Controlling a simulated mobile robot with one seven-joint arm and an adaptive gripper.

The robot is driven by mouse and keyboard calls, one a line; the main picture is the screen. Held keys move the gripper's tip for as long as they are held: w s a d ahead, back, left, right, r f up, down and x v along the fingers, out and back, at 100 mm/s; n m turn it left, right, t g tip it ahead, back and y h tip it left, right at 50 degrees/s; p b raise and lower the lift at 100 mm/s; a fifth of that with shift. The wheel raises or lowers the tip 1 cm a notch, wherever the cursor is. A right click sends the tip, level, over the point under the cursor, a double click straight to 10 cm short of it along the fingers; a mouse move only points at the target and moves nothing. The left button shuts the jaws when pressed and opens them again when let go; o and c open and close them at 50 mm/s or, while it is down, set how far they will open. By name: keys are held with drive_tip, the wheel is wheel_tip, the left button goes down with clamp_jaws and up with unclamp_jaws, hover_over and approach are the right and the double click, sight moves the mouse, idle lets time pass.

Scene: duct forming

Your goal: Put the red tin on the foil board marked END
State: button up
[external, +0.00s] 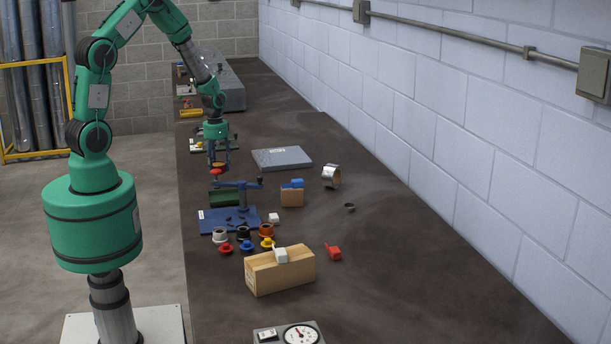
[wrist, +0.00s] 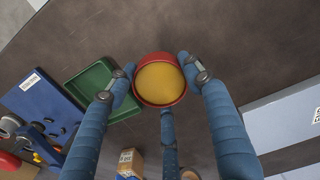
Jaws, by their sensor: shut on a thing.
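My gripper (external: 218,163) is shut on the red tin (external: 216,171), holding it above the dark bench. In the wrist view the red tin (wrist: 160,104) sits between the blue fingers of my gripper (wrist: 160,72), its orange-yellow round face toward the camera. A flat grey board (external: 282,158) with a small white label lies on the bench to the right of my gripper. A pale board with a label (wrist: 285,117) shows at the right of the wrist view. Its label is too small to read as END. The tin is apart from this board.
A green tray (external: 224,198) lies below the tin, beside a blue board with a vise (external: 215,221).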

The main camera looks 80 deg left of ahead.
drive_tip(key=w+a+r+n+p, duration=0.1)
drive_tip(key=w+a+p, duration=0.2)
drive_tip(key=w+a, duration=0.8)
drive_tip(key=shift+w+a+n, duration=0.35)
drive_tip(key=shift+w+n, duration=0.05)
drive_tip(key=shift+w, duration=0.45)
drive_tip(key=shift+w+a, duration=0.1)
drive_tip(key=shift+w, duration=0.05)
hover_over(270, 159)
drive_tip(key=shift+a+f+p, duration=0.15)
drive_tip(key=shift+f+p, duration=0.2)
drive_tip(key=shift+f, duration=0.35)
drive_tip(key=shift+f, duration=1.8)
drive_tip(key=shift+f, duration=0.15)
